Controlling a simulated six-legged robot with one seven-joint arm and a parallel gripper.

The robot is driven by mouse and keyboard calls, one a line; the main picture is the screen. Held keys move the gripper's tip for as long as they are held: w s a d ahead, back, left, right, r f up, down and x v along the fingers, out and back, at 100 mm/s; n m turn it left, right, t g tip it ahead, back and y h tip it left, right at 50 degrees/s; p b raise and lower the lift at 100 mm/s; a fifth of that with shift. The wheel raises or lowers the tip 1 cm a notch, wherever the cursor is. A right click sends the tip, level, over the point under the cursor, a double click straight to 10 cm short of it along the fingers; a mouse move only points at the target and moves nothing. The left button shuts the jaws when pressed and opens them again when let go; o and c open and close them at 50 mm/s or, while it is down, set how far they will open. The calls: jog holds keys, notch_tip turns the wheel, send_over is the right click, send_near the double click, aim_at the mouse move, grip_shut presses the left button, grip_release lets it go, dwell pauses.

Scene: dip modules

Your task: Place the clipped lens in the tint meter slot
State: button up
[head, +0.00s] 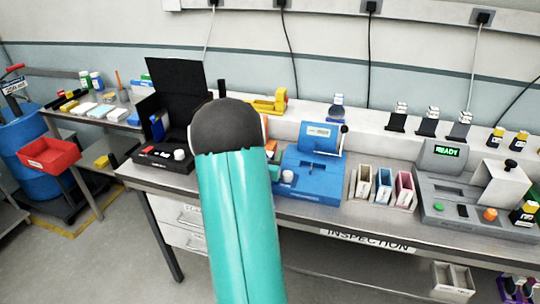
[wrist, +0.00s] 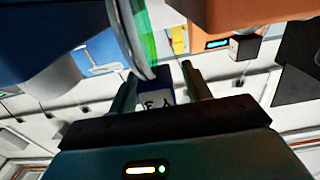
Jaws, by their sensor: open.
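In the wrist view my gripper (wrist: 159,76) is open. A small dark blue clip (wrist: 155,96) with a pale marked face shows between its two fingers. A round clear lens with a green edge (wrist: 143,38) stands just beyond the left finger. I cannot tell whether the clip is joined to the lens or touches a finger. In the head view my teal arm hides my gripper, the clip and the lens. A blue bench device (head: 312,178) stands right of the arm, and a grey device reading READY (head: 445,165) stands farther right. I cannot tell which is the tint meter.
A black open-lidded case (head: 178,85) stands left of my arm. Several slotted holders (head: 383,187) stand between the two devices. In the wrist view a large blue body (wrist: 50,30) and an orange body (wrist: 230,15) crowd close beyond the fingers.

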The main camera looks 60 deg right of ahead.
jog(key=shift+r, duration=0.2)
jog(key=s+a, duration=0.2)
jog(key=a, duration=1)
jog(key=shift+w, duration=0.15)
jog(key=w+a+r+n+t+y, duration=0.3)
jog(key=w+a+t+y, duration=0.2)
jog(key=w+a, duration=0.45)
jog(key=w+a+r+n+t+y, duration=0.1)
jog(key=w+a+r+n+y, duration=0.2)
jog(key=a, duration=0.4)
jog(key=w+a+r+n+t+y, duration=0.1)
jog(key=w+a+n+t+y, duration=0.1)
jog(key=w+a+y, duration=0.4)
jog(key=s+a+r+n+g+y, duration=0.1)
jog(key=s+a+r+n, duration=0.1)
jog(key=a, duration=0.7)
jog(key=s+a+r+n+g+y, duration=0.1)
jog(key=s+a+r+n+y, duration=0.1)
jog(key=s+a+n, duration=0.2)
jog(key=s+a, duration=0.3)
jog(key=a, duration=0.3)
jog(key=shift+s+a+r+g+y, duration=0.2)
jog(key=shift+s+a+g+y, duration=0.1)
jog(key=shift+g, duration=0.1)
jog(key=shift+o, duration=0.5)
jog(key=s+a+n+g, duration=0.2)
jog(key=s+a, duration=0.1)
jog(key=s, duration=0.5)
jog(key=shift+a+r, duration=0.35)
jog(key=shift+r, duration=0.1)
